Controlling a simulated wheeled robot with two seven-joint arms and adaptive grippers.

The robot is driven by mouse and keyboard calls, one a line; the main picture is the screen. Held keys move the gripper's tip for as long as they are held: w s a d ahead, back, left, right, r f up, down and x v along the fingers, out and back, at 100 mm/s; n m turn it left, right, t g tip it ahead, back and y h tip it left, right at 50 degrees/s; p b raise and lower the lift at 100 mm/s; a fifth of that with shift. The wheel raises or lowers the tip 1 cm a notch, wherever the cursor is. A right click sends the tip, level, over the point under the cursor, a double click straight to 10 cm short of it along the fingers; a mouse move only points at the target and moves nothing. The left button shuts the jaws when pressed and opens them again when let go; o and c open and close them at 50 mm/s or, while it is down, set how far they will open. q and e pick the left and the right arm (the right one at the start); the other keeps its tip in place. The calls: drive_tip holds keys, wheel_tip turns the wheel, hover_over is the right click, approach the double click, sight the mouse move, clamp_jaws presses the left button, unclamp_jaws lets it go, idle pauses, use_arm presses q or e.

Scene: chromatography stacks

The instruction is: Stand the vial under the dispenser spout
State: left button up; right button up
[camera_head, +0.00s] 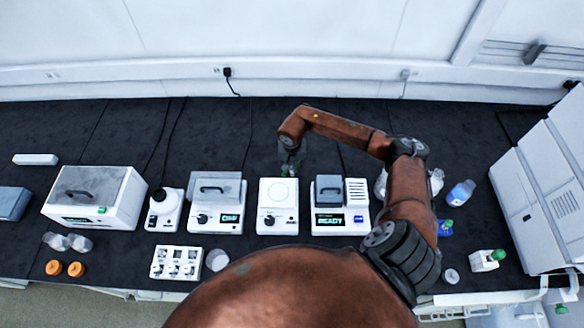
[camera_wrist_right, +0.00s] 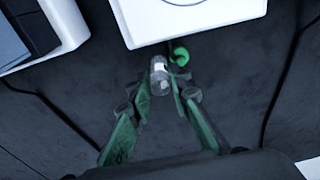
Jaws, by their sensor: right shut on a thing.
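My right gripper (camera_head: 289,168) is behind the white unit with a round plate on top (camera_head: 278,195). In the right wrist view the green-padded fingers (camera_wrist_right: 168,92) are closed around a small clear vial (camera_wrist_right: 159,76) with a pale label. A round green piece (camera_wrist_right: 180,54) sits beside the vial, close to the unit's edge; I cannot tell whether it belongs to the vial. The vial is over the dark bench top, and its height above it is unclear. I cannot make out a dispenser spout for certain. My left gripper is not in view.
A READY-display unit (camera_head: 340,205), a lidded unit (camera_head: 217,203) and a small white device (camera_head: 165,208) stand in the row. A white rack (camera_head: 176,262) lies in front. Bottles (camera_head: 461,192) stand at right, near a large white cabinet (camera_head: 540,190). Cables cross the dark bench behind.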

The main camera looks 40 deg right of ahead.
drive_tip(key=shift+f, duration=0.45)
drive_tip(key=shift+f, duration=0.2)
drive_tip(key=o, duration=0.8)
